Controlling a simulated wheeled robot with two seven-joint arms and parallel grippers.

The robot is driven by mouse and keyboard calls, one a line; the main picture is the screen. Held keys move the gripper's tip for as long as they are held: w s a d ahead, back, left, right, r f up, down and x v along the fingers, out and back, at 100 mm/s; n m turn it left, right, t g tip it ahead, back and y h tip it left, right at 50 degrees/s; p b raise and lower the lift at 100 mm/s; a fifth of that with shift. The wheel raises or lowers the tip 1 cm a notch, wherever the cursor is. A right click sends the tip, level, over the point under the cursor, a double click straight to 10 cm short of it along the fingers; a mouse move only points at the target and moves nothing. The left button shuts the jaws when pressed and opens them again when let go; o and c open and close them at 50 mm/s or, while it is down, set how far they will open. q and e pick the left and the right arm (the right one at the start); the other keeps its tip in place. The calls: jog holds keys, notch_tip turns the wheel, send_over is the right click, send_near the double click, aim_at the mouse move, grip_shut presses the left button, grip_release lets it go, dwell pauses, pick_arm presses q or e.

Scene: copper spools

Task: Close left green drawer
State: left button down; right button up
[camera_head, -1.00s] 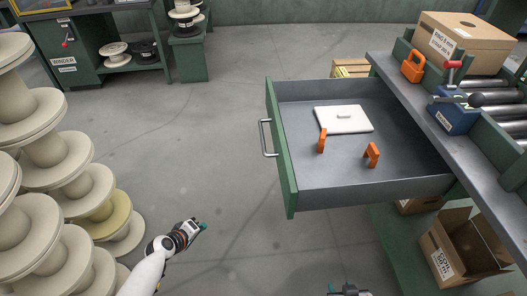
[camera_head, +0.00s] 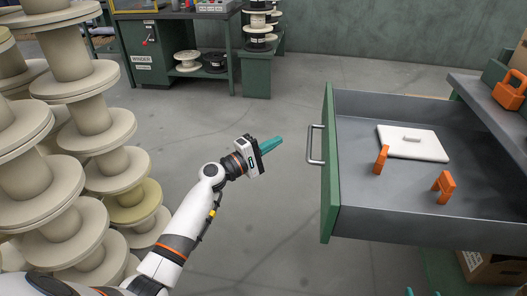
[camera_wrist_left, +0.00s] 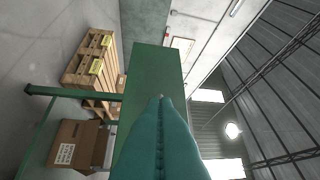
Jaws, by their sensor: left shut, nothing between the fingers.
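The green drawer (camera_head: 329,185) stands open at the right of the head view, with a metal bar handle (camera_head: 314,144) on its front. Inside the drawer are a white lidded panel (camera_head: 412,142) and two orange pieces, one (camera_head: 381,159) nearer the front and one (camera_head: 444,187) farther right. My left gripper (camera_head: 270,145) is shut and empty, to the left of the handle and apart from it in the picture. In the left wrist view its teal fingers (camera_wrist_left: 160,130) are together, with a green panel (camera_wrist_left: 153,75) behind them. My right gripper is barely visible at the bottom edge.
Stacks of pale spools (camera_head: 90,120) stand close to my left arm. A green bench (camera_head: 180,50) with spools is at the back. An orange padlock-shaped item (camera_head: 509,92) sits on the counter at right. A cardboard box (camera_head: 490,268) is below the drawer.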

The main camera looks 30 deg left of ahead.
pick_arm(q)
jog(key=w+d+r, duration=0.1)
jog(key=w+d, duration=0.3)
jog(key=d, duration=0.1)
jog(key=shift+d, duration=0.25)
pick_arm(e)
jog(key=shift+s+f, duration=0.15)
jog(key=shift+f, duration=0.15)
pick_arm(q)
jog(key=shift+w, duration=0.1)
jog(key=shift+d, duration=0.1)
pick_arm(e)
jog(key=shift+d, duration=0.1)
